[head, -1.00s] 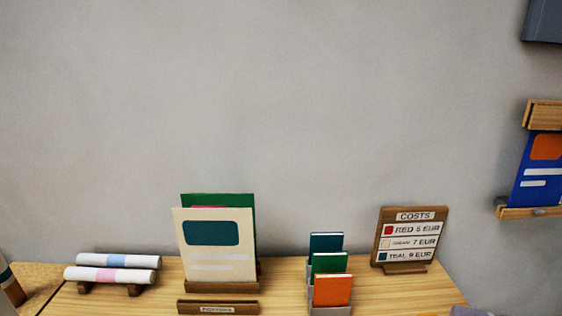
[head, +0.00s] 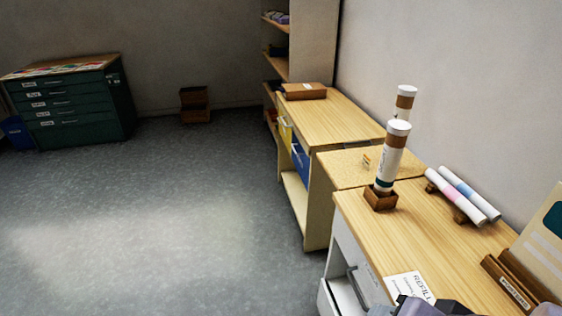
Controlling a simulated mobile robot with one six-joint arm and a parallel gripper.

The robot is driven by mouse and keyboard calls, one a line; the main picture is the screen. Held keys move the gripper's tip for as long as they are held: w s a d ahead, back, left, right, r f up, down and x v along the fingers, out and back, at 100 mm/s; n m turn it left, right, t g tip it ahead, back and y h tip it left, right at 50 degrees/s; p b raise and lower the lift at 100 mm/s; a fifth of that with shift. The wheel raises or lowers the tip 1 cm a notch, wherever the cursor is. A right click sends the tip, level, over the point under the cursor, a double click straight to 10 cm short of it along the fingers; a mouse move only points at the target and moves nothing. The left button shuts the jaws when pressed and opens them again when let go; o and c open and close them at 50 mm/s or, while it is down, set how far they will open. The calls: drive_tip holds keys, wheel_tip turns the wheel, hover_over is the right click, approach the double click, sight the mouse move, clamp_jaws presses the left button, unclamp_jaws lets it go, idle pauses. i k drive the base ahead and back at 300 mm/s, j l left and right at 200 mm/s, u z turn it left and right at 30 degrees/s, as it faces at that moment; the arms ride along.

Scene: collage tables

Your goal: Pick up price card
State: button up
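No card that I can make out as a price card is in view now. A white card (head: 408,286) with dark print, its top word reading like "REFILL", is at the front edge of the near wooden table (head: 382,232); its lower part is hidden. Grey parts, apparently of my arm, show at the bottom edge in front of it. My gripper's fingers are not visible, so I cannot see whether they hold anything.
A white-and-brown tube (head: 391,158) stands in a wooden holder (head: 380,198). Rolled papers (head: 462,196) lie on a rack by the wall. A green drawer cabinet (head: 75,103) stands far left. The grey floor (head: 180,200) is clear.

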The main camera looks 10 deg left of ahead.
sight(366, 163)
drive_tip(key=k+j+z, duration=0.1)
drive_tip(key=z, duration=3)
drive_tip(key=k+j+u, duration=0.15)
drive_tip(key=j, duration=0.35)
drive_tip(key=k+j+u, duration=0.1)
drive_tip(key=k+j, duration=0.2)
drive_tip(key=j, duration=0.2)
drive_tip(key=k+j+u, duration=0.15)
drive_tip(key=j, duration=0.35)
drive_tip(key=k+j+u, duration=0.1)
drive_tip(key=j, duration=0.45)
drive_tip(key=k+j+u, duration=0.15)
drive_tip(key=j, duration=0.4)
drive_tip(key=k+j+u, duration=0.1)
drive_tip(key=k+j, duration=0.15)
drive_tip(key=j, duration=0.35)
drive_tip(key=k+j+u, duration=0.15)
drive_tip(key=j, duration=0.4)
drive_tip(key=j+u, duration=0.1)
drive_tip(key=j, duration=0.45)
drive_tip(key=j+z, duration=0.3)
drive_tip(key=j, duration=0.15)
drive_tip(key=j+z, duration=0.3)
drive_tip(key=j, duration=0.2)
